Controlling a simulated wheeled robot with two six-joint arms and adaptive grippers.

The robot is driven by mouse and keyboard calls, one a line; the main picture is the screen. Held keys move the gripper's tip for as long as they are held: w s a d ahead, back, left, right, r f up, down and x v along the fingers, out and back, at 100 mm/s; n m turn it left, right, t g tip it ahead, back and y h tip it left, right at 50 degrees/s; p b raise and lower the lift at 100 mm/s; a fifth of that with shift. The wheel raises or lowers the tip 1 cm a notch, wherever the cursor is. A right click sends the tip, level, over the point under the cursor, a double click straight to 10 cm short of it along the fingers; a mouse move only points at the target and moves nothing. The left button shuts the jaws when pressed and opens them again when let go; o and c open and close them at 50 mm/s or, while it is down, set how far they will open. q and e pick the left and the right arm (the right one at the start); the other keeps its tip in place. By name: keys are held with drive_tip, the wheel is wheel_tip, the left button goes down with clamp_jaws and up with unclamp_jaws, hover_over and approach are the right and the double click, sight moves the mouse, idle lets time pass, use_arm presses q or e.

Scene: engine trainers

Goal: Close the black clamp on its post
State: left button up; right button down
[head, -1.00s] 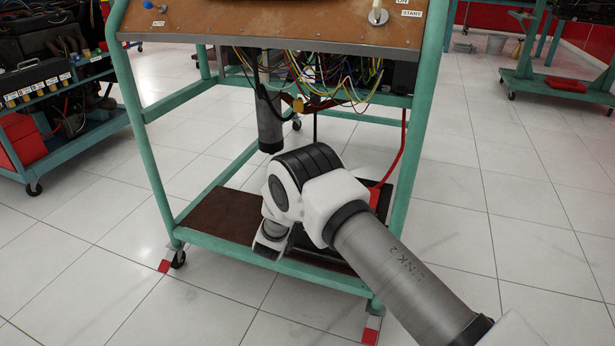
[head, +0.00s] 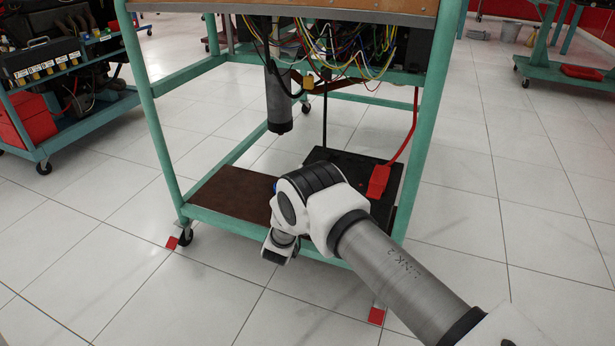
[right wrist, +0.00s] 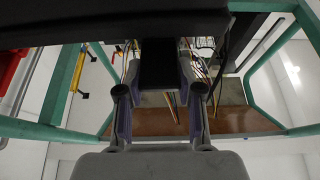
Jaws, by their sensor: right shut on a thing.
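My right arm enters the head view from the lower right, and its wrist (head: 310,205) covers part of the black battery (head: 397,220) on the stand's lower shelf. In the right wrist view the two grey fingers of my right gripper (right wrist: 160,88) are closed on a black piece (right wrist: 158,65), which looks like the black clamp. The post and the clamp's jaws are hidden, so I cannot tell how they meet. A red clamp (head: 378,182) on a red cable sits at the battery's right side. My left gripper is out of view.
The green stand frame (head: 158,110) surrounds the shelf, with a brown board (head: 228,203) left of the battery. Loose wires (head: 345,50) and a grey cylinder (head: 278,95) hang above. Open tiled floor (head: 90,260) lies in front.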

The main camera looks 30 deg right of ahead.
drive_tip(key=shift+s+f, duration=0.1)
drive_tip(key=shift+f, duration=0.45)
drive_tip(key=c, duration=0.7)
unclamp_jaws()
drive_tip(key=shift+f, duration=0.2)
drive_tip(key=shift+r, duration=0.25)
drive_tip(key=v, duration=1.2)
